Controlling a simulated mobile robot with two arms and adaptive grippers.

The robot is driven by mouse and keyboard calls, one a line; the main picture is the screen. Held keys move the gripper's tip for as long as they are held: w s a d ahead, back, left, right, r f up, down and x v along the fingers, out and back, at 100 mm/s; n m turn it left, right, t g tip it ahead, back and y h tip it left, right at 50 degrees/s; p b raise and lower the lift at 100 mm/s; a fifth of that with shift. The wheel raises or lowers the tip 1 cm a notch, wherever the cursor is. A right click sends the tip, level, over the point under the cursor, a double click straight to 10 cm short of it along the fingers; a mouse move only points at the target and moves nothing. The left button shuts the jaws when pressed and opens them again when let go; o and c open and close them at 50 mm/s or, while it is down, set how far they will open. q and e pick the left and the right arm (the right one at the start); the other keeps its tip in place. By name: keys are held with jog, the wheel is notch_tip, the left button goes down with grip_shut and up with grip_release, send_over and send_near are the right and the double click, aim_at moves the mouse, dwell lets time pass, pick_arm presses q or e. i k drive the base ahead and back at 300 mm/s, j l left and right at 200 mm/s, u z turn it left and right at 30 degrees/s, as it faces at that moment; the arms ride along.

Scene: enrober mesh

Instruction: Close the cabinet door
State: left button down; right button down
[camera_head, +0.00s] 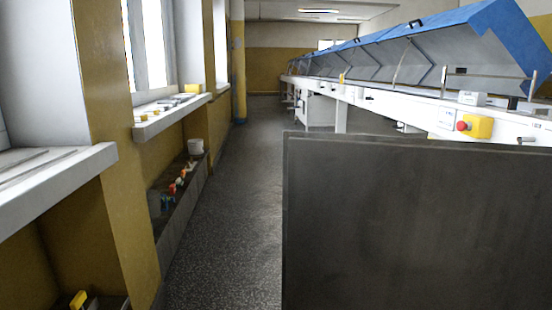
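A large dark grey flat panel (415,225) fills the lower right of the head view, upright and close to me. It looks like the cabinet door, but its hinges and handle do not show, and I cannot tell how far it stands open. The cabinet body is not clearly visible. Neither of my grippers is in view.
A long white conveyor line (375,97) with raised blue covers (440,32) runs along the right, behind the panel. A yellow box with a red button (478,127) sits on its side. Window sills (50,180) line the left wall. The speckled floor (240,190) between is clear.

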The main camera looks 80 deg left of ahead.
aim_at(370, 223)
jog(key=k+u, duration=0.1)
jog(key=u, duration=0.3)
jog(key=k+j+u, duration=0.1)
jog(key=u, duration=0.3)
jog(key=j+u, duration=0.15)
jog(key=u, duration=0.3)
jog(key=k, duration=0.05)
